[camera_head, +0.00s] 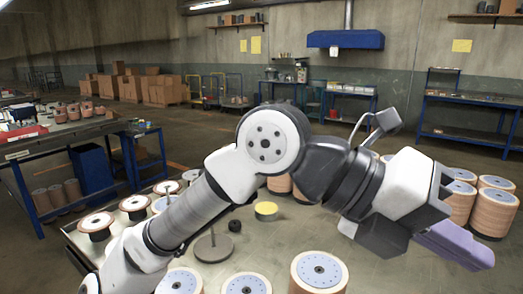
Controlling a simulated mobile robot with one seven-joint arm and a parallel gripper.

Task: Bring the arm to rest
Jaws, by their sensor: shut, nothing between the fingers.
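My arm (265,145) reaches up from the lower left, bends at a raised elbow joint and slopes down to the right. My gripper (458,245) is at the right end of the arm, with its purple end pointing down and right. It is shut and holds nothing. It appears raised in front of the floor and several disc stacks; whether it touches anything cannot be told. The arm hides part of the work table behind it.
A grey table (75,238) below the arm bears flap disc stacks, a round base with an upright rod (213,248), a yellow-topped disc (266,209) and a small black knob (235,226). Disc stacks (493,210) stand at right. A blue-framed bench (60,135) is at left.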

